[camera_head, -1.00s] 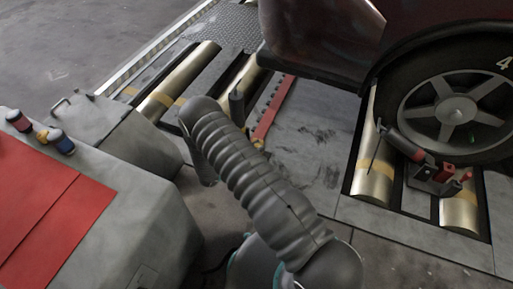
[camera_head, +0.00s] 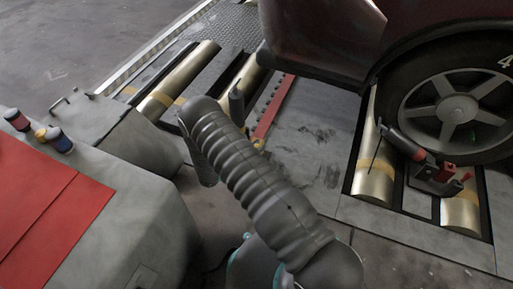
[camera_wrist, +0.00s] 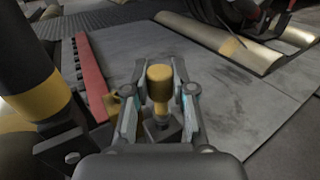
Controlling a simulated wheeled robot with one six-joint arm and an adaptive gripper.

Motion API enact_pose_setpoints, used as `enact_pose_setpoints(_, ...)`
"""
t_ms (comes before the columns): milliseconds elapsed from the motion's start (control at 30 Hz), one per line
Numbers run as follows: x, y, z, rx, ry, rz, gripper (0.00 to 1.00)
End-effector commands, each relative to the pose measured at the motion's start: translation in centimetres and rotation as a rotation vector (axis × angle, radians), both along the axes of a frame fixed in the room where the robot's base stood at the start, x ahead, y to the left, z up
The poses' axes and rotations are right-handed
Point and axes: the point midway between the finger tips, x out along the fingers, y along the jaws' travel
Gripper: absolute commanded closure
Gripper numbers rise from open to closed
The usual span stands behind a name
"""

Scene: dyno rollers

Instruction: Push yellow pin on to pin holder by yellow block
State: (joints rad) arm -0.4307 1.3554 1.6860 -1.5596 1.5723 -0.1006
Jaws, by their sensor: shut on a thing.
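The yellow pin (camera_wrist: 160,84) stands upright between the fingers of my gripper (camera_wrist: 160,72) in the wrist view. The gripper is shut on it. The pin's thinner lower part meets a dark block-shaped holder (camera_wrist: 164,134) below; I cannot tell how far it is seated. A small yellow block (camera_wrist: 112,104) is just left of the gripper, at the near end of a red strip (camera_wrist: 92,82). In the head view, the yellow block (camera_head: 258,143) shows beside my arm, which hides the gripper and pin.
A dark post with a yellow band (camera_wrist: 45,98) stands close on the left. Metal rollers (camera_head: 180,80) lie at the back left, and more sit under the car wheel (camera_head: 455,110) at the right. Bare floor plate (camera_wrist: 235,100) lies right of the gripper.

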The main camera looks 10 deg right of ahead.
Motion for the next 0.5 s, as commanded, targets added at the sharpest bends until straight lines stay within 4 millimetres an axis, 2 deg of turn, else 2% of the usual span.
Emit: enact_pose_setpoints(500, 0.01, 0.00, -0.74, 0.000, 0.000, 0.000, 1.00)
